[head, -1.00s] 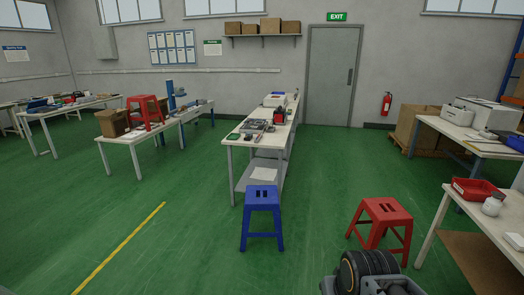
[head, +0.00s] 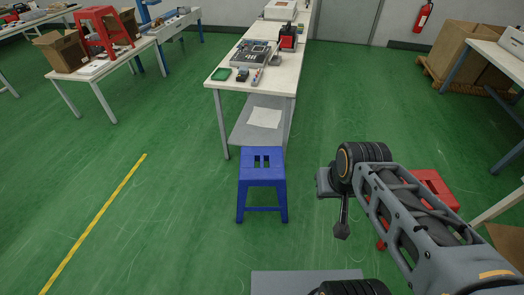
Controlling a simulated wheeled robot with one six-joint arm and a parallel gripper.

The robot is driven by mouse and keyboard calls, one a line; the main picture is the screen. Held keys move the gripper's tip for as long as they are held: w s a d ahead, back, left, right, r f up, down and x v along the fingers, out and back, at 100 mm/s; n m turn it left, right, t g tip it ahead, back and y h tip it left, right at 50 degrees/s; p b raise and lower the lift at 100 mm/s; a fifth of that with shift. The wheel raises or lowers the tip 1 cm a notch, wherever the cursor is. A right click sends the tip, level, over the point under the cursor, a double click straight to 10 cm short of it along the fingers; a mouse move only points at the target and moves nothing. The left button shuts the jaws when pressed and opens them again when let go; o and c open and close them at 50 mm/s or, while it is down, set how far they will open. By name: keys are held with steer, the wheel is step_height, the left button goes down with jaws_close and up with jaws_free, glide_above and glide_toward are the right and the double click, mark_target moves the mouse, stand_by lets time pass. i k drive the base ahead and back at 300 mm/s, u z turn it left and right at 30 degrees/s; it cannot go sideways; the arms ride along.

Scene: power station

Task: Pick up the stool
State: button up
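A blue plastic stool (head: 262,178) stands upright on the green floor in the middle of the head view, with slots in its seat. A red stool (head: 437,188) stands on the floor at the right, mostly hidden behind my arm. Another red stool (head: 98,35) stands on a white table at the upper left. My gripper (head: 341,232) hangs from the end of my arm, to the right of the blue stool in the picture and apart from it. It looks small and dark, and I cannot tell whether its fingers are open. I see nothing held in it.
A long white workbench (head: 226,74) with tools and a lower shelf stands just behind the blue stool. A cardboard box (head: 62,50) sits beside the red stool on the left table. Floor is clear left of the blue stool, around a yellow line (head: 100,215).

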mark_target(249, 175)
steer(key=i, duration=0.2)
steer(key=u, duration=2.7)
steer(key=i, duration=0.95)
steer(key=z, duration=2.75)
steer(key=i, duration=1)
